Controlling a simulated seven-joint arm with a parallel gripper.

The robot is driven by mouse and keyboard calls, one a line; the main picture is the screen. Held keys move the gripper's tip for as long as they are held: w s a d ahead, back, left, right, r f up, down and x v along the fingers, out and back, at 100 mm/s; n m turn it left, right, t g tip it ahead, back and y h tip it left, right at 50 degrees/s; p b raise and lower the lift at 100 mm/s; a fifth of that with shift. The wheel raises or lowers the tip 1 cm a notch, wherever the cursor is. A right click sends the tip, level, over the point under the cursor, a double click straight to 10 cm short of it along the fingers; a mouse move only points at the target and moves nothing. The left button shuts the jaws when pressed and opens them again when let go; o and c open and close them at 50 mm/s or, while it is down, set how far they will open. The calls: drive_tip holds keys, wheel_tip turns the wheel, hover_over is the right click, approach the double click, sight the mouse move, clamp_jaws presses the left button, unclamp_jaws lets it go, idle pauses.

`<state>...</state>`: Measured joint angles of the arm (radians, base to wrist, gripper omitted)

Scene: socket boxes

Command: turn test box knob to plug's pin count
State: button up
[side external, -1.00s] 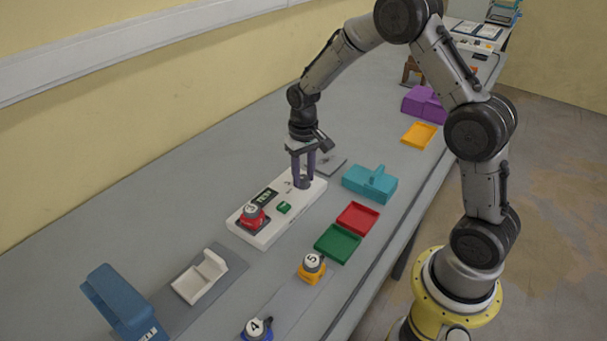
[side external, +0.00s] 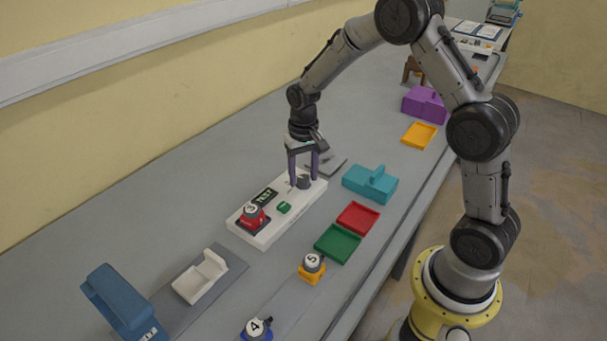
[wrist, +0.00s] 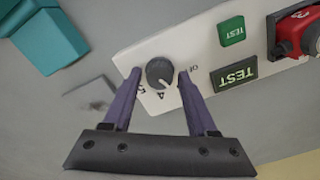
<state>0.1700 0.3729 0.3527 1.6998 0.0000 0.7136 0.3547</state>
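The white test box (side external: 262,235) lies on the bench, with a dark TEST panel (side external: 265,196) and a green button (side external: 284,207). A red plug (side external: 252,216) sits at its left end; its top number looks like 3. The grey round knob (wrist: 160,73) is at the other end, with 4, 5 and OFF marks around it. Its pale pointer line seems to face down-right in the wrist view; the mark there is unclear. My gripper (wrist: 160,75) has its purple fingers on either side of the knob, with thin gaps showing. The knob also shows in the side view (side external: 303,182).
An orange plug marked 5 (side external: 312,266) and a blue plug marked 4 (side external: 257,328) stand in front. Green (side external: 338,244), red (side external: 358,218) and yellow (side external: 419,135) trays and a teal block (side external: 370,184) lie right of the box. A white holder (side external: 200,280) is left.

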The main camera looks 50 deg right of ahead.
sight(303, 178)
drive_tip(key=shift+o, duration=0.4)
wheel_tip(303, 178, up, 14)
idle(0.4)
drive_tip(key=shift+f, duration=0.1)
